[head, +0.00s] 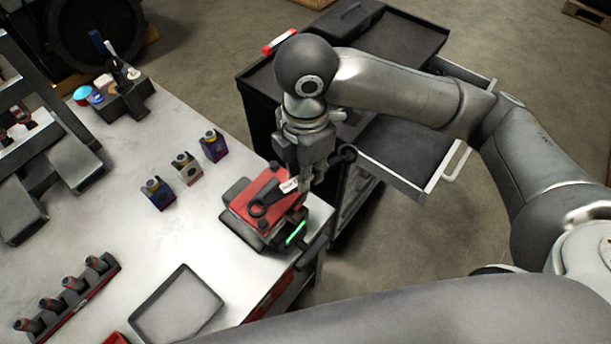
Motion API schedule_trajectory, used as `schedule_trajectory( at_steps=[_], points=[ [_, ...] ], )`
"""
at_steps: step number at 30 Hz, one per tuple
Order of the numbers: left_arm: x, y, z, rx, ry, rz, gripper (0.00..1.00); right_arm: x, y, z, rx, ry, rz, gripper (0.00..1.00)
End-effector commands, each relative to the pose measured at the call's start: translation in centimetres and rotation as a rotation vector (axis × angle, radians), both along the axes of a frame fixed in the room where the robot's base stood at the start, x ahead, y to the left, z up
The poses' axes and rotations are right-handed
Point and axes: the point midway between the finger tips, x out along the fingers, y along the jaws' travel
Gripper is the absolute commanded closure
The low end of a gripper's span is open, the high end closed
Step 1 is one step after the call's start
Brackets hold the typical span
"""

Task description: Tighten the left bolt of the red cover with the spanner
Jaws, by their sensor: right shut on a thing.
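The red cover (268,190) sits on a dark block with a green light strip near the table's right edge. My right gripper (304,186) is above the cover's right side, pointing down and shut on the spanner (270,199). The spanner is dark with a white label, and its ring end lies over the cover's left part. The other, hooked end shows right of the gripper. The left bolt is at or under the ring; I cannot tell whether the ring is fully seated around it. Another dark bolt head (275,165) shows at the cover's back corner. My left gripper is out of view.
Several small coloured blocks (214,147) stand on the table left of the cover. An empty grey tray (178,305) and a rack of injector-like parts (66,298) lie in front. A black tool cart (400,150) with an open drawer stands behind my right arm.

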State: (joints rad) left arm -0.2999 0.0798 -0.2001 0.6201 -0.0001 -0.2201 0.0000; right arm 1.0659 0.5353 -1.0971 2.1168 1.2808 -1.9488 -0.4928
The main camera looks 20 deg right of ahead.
Motion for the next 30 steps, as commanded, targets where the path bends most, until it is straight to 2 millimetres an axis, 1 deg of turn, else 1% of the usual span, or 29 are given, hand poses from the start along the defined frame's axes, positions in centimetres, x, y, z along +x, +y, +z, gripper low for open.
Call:
schedule_trajectory(
  at_steps=[1,3,6,17,20,27,30],
  points=[
    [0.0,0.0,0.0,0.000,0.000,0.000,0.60,0.1,0.0,0.9,0.001,-0.005,0.002,1.00],
    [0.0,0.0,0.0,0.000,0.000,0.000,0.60,0.1,0.1,1.7,0.001,-0.004,0.002,1.00],
    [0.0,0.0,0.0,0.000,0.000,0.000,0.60,0.0,0.0,2.5,0.000,-0.002,0.002,1.00],
    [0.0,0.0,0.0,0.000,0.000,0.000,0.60,-0.2,0.1,2.7,0.000,-0.001,0.003,1.00],
    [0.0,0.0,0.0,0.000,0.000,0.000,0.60,-1.3,0.4,2.7,0.000,-0.001,0.005,1.00],
    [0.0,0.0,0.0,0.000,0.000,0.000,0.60,-4.8,1.2,2.7,0.000,-0.002,0.007,1.00],
    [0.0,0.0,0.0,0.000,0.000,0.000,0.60,-6.0,1.5,2.7,0.000,-0.001,0.005,1.00]
  ],
)
